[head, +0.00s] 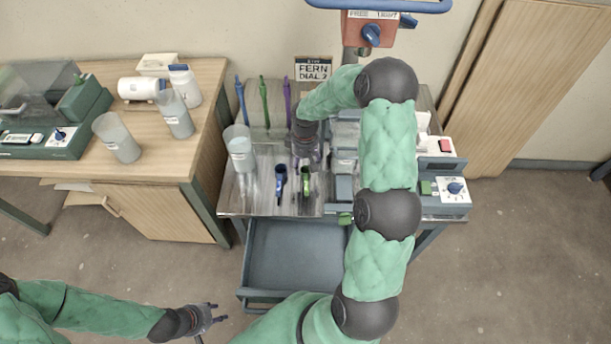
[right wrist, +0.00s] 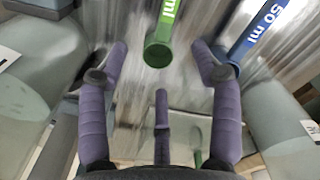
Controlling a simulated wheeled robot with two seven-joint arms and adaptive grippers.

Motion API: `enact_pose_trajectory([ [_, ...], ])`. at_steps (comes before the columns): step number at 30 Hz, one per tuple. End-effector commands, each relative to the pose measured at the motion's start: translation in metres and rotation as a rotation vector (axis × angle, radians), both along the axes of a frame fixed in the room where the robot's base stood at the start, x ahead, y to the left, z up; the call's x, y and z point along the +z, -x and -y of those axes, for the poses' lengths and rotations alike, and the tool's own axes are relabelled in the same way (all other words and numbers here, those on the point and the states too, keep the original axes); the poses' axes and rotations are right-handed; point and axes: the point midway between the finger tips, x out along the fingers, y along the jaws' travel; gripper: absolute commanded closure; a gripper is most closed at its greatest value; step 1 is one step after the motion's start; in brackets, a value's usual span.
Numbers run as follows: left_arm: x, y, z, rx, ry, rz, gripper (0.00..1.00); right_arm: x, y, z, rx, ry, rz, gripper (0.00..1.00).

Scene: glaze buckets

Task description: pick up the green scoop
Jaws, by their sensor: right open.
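The green scoop (head: 305,183) lies on the metal cart top beside the blue scoop (head: 281,180). In the right wrist view, the green scoop (right wrist: 167,25) points down from the top edge, with its round end between and slightly ahead of my spread fingertips. The blue scoop (right wrist: 258,35), marked 50 ml, is just right of it there. My right gripper (right wrist: 160,62) is open, with purple fingers and nothing held. In the head view my right gripper (head: 306,155) is just behind the scoops, partly hidden by its wrist. My left gripper (head: 212,318) is low at the left, away from the cart; its jaw state is unclear.
Blue (head: 240,98), green (head: 264,102) and purple (head: 287,98) tools stand at the cart's back. A clear bucket (head: 239,148) stands at its left. A control box with a blue knob (head: 455,189) is at the right. Clear containers stand on the wooden table (head: 205,95).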

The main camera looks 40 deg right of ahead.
Motion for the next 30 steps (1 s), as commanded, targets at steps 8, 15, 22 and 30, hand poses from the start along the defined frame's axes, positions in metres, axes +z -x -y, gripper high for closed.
enact_pose_trajectory([
  [8,-0.013,0.0,0.0,0.0,0.0,0.001,0.6,-0.024,-0.002,0.004,-0.001,0.001,0.001,0.35],
  [15,-0.026,0.0,0.0,0.0,0.0,0.0,0.6,-0.053,-0.003,0.006,-0.001,0.0,0.0,0.35],
  [22,-0.025,0.0,0.0,0.0,0.0,0.001,0.6,-0.053,-0.004,0.006,-0.001,0.001,0.002,0.35],
  [30,-0.025,0.0,0.0,0.0,0.0,0.001,0.6,-0.053,-0.003,0.006,-0.001,0.001,0.002,0.99],
])
